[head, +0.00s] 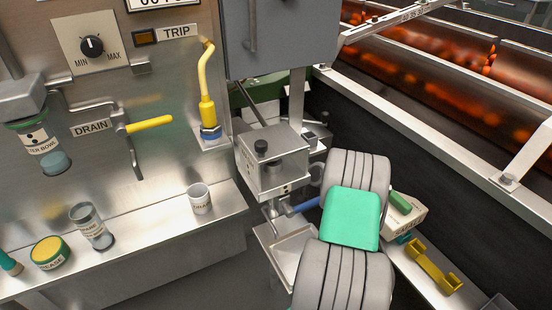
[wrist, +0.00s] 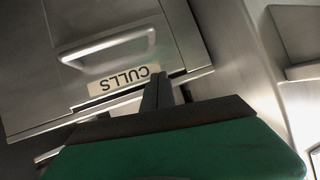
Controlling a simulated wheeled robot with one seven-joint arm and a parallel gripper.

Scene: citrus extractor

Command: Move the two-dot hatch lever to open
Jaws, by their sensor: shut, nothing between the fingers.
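A short blue lever handle (head: 302,206) sticks out to the right below a metal box (head: 272,165) in the middle of the head view. Small dark marks show low on the box's front, but I cannot tell for sure whether they are two dots. The lever's right end runs close to my grey ribbed arm, which hides what lies behind it. My gripper shows in the wrist view (wrist: 160,82), its dark fingers together and empty above the green palm. It points towards a metal drawer front (wrist: 100,50) labelled CULLS, seen upside down. No lever shows in the wrist view.
A yellow DRAIN handle (head: 150,124) and a yellow upright lever (head: 206,95) by the TRIP label are on the left panel. A metal tray (head: 288,252) sits below the box. A yellow bracket (head: 435,268) lies right.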

